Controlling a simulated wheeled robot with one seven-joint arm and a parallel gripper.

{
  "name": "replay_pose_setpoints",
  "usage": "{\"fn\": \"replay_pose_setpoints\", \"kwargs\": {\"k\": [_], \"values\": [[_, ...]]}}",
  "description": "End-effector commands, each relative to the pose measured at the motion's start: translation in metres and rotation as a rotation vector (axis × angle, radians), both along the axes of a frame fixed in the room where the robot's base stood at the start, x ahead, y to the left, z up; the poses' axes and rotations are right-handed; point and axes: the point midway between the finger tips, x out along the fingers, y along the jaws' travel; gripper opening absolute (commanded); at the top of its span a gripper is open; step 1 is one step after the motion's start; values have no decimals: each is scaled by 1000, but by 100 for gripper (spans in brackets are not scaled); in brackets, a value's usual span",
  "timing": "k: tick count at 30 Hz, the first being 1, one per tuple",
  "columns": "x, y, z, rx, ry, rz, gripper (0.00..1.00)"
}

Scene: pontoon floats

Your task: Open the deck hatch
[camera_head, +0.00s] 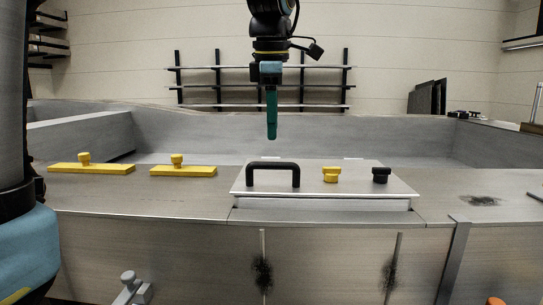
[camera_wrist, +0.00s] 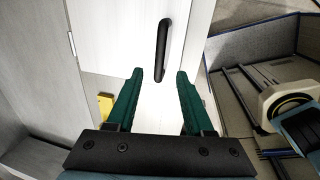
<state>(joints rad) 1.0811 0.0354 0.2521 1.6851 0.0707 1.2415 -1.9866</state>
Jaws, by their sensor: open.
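The deck hatch (camera_head: 345,185) is a pale flat panel on the grey deck. It carries a black bar handle (camera_head: 273,165) at its left, a yellow knob (camera_head: 331,173) and a black knob (camera_head: 380,174). The panel lies flat, with a pale edge below its front. My gripper (camera_head: 271,136) points down above the deck, over the handle in the picture and apart from it. In the wrist view my gripper (camera_wrist: 160,74) is open and empty, its two green fingers spread. The handle (camera_wrist: 162,48) shows just beyond the fingertips there, on the pale hatch panel (camera_wrist: 115,35).
Two yellow plates with knobs (camera_head: 91,168) (camera_head: 183,170) lie on the deck left of the hatch. A raised grey wall (camera_head: 210,139) runs behind it. A grey clamp-like fitting (camera_head: 130,288) stands at front left. The deck around the hatch is mostly clear.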

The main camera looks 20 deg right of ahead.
Motion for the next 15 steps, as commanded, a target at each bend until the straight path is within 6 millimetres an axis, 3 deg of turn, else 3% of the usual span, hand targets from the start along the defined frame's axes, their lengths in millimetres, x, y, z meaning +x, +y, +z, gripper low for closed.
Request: {"fn": "replay_pose_setpoints", "kwargs": {"k": [9,15], "values": [[10,-4,-57,4,3,-2,52],[13,-6,-75,2,1,-2,52]]}}
